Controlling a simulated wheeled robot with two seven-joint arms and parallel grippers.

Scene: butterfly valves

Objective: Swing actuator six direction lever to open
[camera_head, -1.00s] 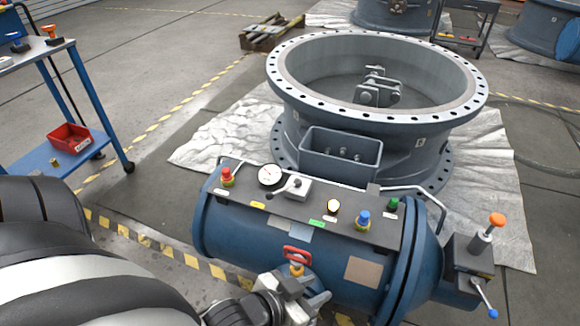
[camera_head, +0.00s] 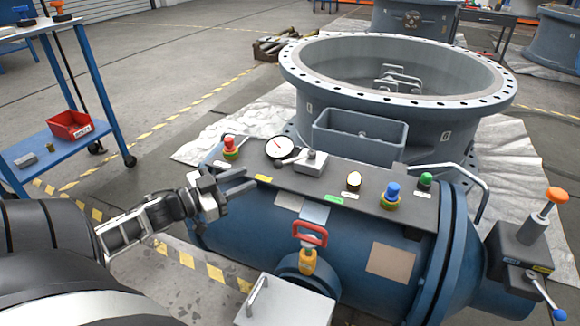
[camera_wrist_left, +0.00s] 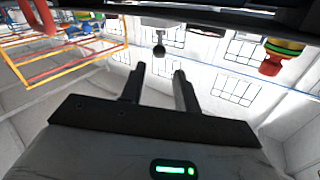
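The actuator (camera_head: 262,235) is a blue horizontal cylinder with a dark top panel. A small lever with a dark ball knob (camera_head: 275,163) sticks out leftward from a grey block (camera_head: 311,161) on this panel. My left gripper (camera_head: 250,179) is open and empty near the panel's front left edge, with its fingers pointing right. In the left wrist view, the dark ball knob (camera_wrist_left: 159,50) shows beyond and between the parted fingertips (camera_wrist_left: 160,69), apart from them. Lettering on the panel is too small to read. My right gripper is not in view.
A red button (camera_head: 230,143) and a round gauge (camera_head: 279,147) stand close to the lever. A large flanged valve (camera_head: 440,125) stands behind.

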